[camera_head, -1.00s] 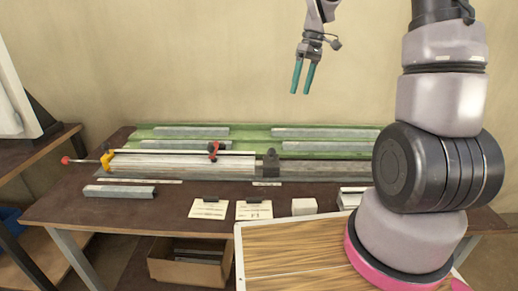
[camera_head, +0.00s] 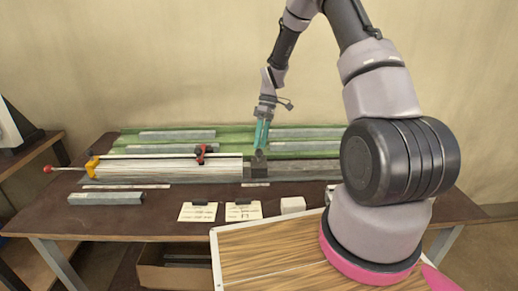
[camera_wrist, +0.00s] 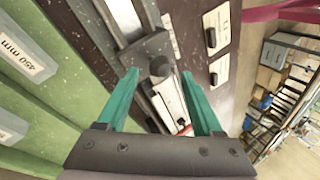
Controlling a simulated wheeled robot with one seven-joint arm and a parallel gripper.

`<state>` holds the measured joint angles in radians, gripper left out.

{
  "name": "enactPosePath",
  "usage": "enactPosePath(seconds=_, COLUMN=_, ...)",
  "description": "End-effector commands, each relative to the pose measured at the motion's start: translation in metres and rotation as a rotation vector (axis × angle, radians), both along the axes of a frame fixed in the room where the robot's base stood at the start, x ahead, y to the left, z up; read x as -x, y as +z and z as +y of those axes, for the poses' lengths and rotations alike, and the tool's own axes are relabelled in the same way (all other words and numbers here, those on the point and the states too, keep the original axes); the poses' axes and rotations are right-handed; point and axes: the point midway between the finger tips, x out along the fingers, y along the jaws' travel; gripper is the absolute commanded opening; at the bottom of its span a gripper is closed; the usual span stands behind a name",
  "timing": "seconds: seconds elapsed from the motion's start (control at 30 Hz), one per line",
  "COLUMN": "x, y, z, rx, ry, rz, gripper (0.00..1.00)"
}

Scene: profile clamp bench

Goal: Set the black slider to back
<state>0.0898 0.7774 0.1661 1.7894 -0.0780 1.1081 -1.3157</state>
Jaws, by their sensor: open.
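The black slider (camera_head: 257,168) stands on the grey rail near the middle of the bench, beside the right end of the long pale profile (camera_head: 170,168). In the wrist view the slider (camera_wrist: 147,50) is a dark block with a round knob (camera_wrist: 160,68) on it. My gripper (camera_head: 261,138) is above the slider, pointing down. In the wrist view its teal fingers (camera_wrist: 160,74) are open, one on each side of the knob, with nothing held. I cannot tell how far the fingertips are from the knob.
A red and black clamp (camera_head: 202,154) and a yellow end piece (camera_head: 91,167) with a red knob sit to the left. Green racks (camera_head: 230,140) with grey bars lie behind.

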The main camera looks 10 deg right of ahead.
Motion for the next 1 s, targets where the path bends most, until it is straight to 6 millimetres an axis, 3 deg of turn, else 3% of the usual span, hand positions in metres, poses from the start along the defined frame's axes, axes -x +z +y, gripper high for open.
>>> enactPosePath(seconds=0.2, x=0.009, y=-0.022, z=0.007, rx=0.000, ry=0.000, rz=0.001, gripper=0.68)
enactPosePath(seconds=0.53, x=0.010, y=-0.025, z=0.008, rx=0.000, ry=0.001, rz=-0.001, gripper=0.68)
enactPosePath(seconds=0.57, x=0.010, y=-0.025, z=0.008, rx=0.000, ry=0.001, rz=-0.001, gripper=0.64)
enactPosePath(seconds=0.73, x=0.010, y=-0.025, z=0.008, rx=0.000, ry=0.001, rz=-0.001, gripper=0.00)
enactPosePath(seconds=1.0, x=0.010, y=-0.025, z=0.008, rx=0.000, ry=0.001, rz=-0.001, gripper=0.00)
